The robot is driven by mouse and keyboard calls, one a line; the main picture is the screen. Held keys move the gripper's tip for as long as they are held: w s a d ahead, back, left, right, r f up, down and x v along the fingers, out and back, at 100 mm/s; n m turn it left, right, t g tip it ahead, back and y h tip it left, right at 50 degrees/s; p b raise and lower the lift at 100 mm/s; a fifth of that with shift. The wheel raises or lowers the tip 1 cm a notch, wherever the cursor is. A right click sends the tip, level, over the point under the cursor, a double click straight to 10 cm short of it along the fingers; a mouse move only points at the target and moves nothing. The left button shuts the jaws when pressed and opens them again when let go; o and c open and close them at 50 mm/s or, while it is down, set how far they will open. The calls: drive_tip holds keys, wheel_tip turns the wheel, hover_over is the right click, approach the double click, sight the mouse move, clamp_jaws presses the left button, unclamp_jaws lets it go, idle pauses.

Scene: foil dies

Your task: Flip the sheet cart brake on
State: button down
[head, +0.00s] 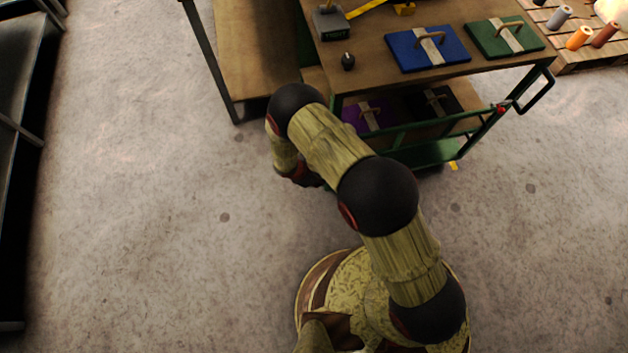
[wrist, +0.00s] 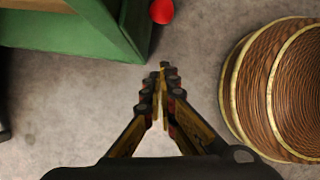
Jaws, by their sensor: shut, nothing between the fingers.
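The sheet cart has a green frame (head: 435,153) and a wooden top in the head view, at the upper right. In the wrist view a green part of it (wrist: 75,40) fills the upper left. A round red knob (wrist: 161,10) shows beside its corner at the top edge; it may be the brake, but I cannot tell its setting. My gripper (wrist: 163,72) is shut and empty, with clear floor around its tips, below the knob in the picture and apart from it. In the head view my arm mostly hides the gripper, low by the cart's near left corner.
Blue (head: 428,48) and green (head: 503,37) handled boards lie on the cart top; a purple one (head: 369,116) is on the lower shelf. A black handle (head: 537,92) juts right. A wooden bench (head: 255,60) stands left of the cart. Open floor (head: 140,200) lies left.

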drive_tip(key=d, duration=0.1)
drive_tip(key=w+d+b, duration=0.1)
drive_tip(key=w+d+f, duration=0.1)
drive_tip(key=d, duration=0.1)
drive_tip(key=shift+d+b, duration=0.1)
drive_tip(key=shift+b, duration=0.3)
drive_tip(key=shift+r, duration=0.1)
